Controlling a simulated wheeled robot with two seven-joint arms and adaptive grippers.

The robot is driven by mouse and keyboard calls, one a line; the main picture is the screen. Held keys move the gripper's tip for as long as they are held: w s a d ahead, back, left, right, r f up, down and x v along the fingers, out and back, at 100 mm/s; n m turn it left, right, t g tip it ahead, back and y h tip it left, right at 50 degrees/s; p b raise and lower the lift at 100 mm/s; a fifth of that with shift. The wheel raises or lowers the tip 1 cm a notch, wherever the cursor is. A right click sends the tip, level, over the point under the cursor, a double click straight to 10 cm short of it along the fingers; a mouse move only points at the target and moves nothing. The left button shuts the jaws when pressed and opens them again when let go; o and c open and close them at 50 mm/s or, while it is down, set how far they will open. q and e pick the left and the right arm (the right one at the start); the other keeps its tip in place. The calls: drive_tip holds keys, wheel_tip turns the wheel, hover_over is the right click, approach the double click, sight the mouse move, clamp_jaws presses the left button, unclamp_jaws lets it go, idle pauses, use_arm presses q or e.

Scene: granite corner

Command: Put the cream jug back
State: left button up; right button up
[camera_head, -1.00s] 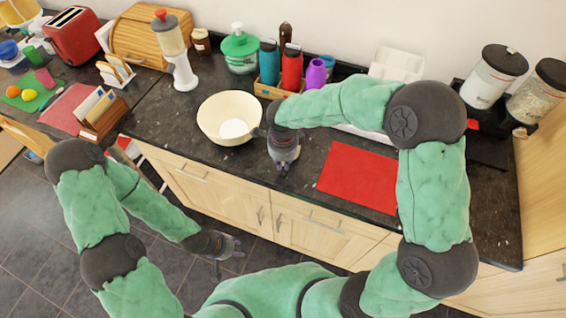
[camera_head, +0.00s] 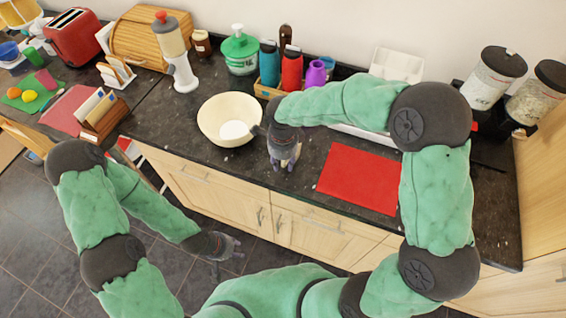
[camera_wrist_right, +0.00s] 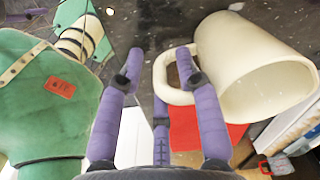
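The cream jug (camera_wrist_right: 247,65) shows in the right wrist view, at the right, with its open mouth toward the camera. Its handle (camera_wrist_right: 160,80) reaches into the gap between the fingers of my right gripper (camera_wrist_right: 156,65). The right finger overlaps the handle; I cannot tell whether they touch. The right gripper is open, and in the head view it (camera_head: 284,164) points down over the counter. I cannot make out the jug there; my right arm seems to cover it. My left gripper (camera_head: 230,256) is open and empty, low in front of the cabinets.
A cream bowl (camera_head: 215,108) stands just left of my right gripper. A red mat (camera_head: 358,180) lies to its right, with clear counter around it. Bottles in a wooden tray (camera_head: 268,91) and a green-lidded jar (camera_head: 241,52) stand behind. Canisters (camera_head: 495,76) stand far right.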

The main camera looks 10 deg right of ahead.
wheel_tip(320, 180, up, 11)
drive_tip(key=shift+s+a+f+p, duration=0.1)
drive_tip(key=shift+s+f+p, duration=0.1)
drive_tip(key=shift+p, duration=0.6)
